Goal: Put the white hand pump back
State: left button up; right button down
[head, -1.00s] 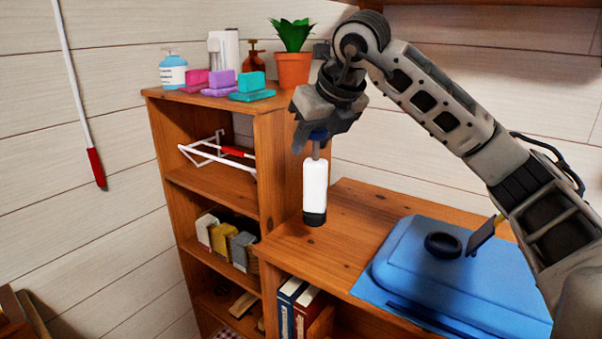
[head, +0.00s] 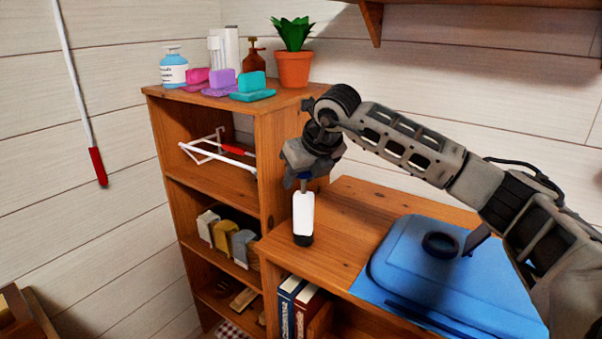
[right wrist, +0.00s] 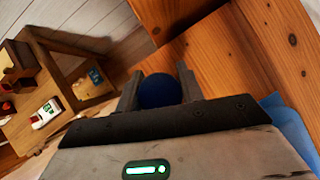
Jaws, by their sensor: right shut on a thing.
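The white hand pump (head: 303,214) has a white body, a dark base and a thin grey rod at its top. It is upright over the left end of the wooden desk top (head: 345,210); I cannot tell whether its base touches the wood. My right gripper (head: 304,178) is above it, shut on its top end. In the right wrist view a round blue knob (right wrist: 160,91) sits between the fingers of the right gripper (right wrist: 158,88), and the pump body below is hidden. My left gripper is in neither view.
A tall wooden shelf (head: 275,160) stands just left of the pump. On it are a potted plant (head: 293,68), a blue-white bottle (head: 173,68) and several coloured blocks. A blue case (head: 420,265) with a black ring (head: 440,245) lies on the desk to the right.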

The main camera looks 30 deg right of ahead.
jog(key=shift+f, duration=0.15)
jog(key=c, duration=0.9)
grip_release()
jog(key=shift+r, duration=0.25)
jog(key=shift+s+r, duration=0.15)
jog(key=shift+r, duration=0.1)
jog(key=b+v, duration=0.1)
jog(key=v, duration=1)
jog(key=shift+r+b, duration=0.2)
jog(key=shift+b, duration=0.1)
